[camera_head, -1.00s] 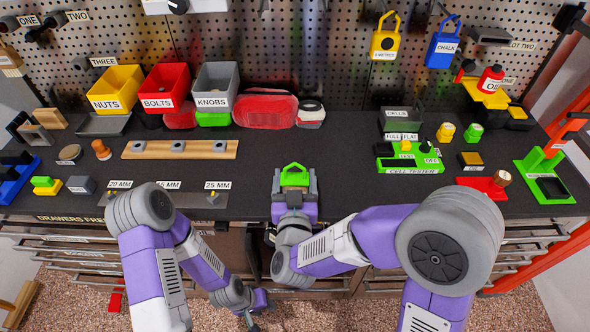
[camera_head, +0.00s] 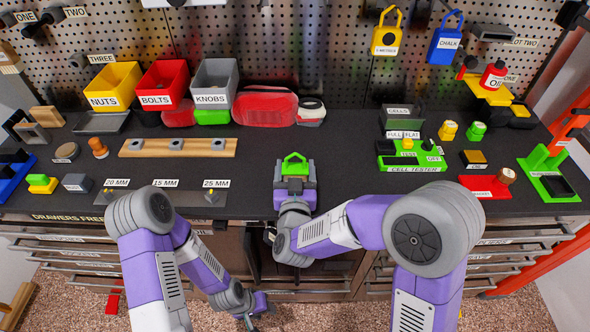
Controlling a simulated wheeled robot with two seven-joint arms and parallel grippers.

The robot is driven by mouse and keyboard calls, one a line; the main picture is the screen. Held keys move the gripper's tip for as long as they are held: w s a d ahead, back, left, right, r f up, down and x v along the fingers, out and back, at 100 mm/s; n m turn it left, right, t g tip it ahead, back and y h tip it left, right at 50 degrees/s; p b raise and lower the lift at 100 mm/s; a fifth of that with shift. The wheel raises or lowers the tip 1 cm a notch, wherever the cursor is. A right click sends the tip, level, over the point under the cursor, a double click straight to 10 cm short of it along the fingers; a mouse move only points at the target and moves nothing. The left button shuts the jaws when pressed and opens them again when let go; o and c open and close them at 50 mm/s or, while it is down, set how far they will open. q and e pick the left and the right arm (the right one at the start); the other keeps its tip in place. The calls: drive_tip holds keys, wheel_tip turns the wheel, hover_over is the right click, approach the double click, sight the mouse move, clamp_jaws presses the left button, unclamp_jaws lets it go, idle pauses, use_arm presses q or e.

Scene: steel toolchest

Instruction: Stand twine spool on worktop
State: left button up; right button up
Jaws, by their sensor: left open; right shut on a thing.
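My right gripper (camera_head: 294,180) is over the front middle of the dark worktop (camera_head: 345,165), pointing toward the back. No other thing in view is clearly a twine spool. My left gripper (camera_head: 256,309) hangs low in front of the drawers, below the worktop edge. It is open and empty, partly cut off by the frame.
Yellow (camera_head: 113,88), red (camera_head: 164,87) and grey (camera_head: 214,88) bins stand at the back left. A wooden strip (camera_head: 178,147) lies before them. The green cell tester (camera_head: 411,162) stands on the right. The worktop between strip and tester is mostly clear around my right gripper.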

drive_tip(key=o, duration=1.2)
drive_tip(key=shift+p, duration=0.45)
drive_tip(key=shift+s+a+r, duration=0.1)
drive_tip(key=shift+s, duration=0.3)
drive_tip(key=s, duration=0.4)
drive_tip(key=s+p, duration=0.1)
drive_tip(key=shift+s+r, duration=0.4)
drive_tip(key=shift+s, duration=0.55)
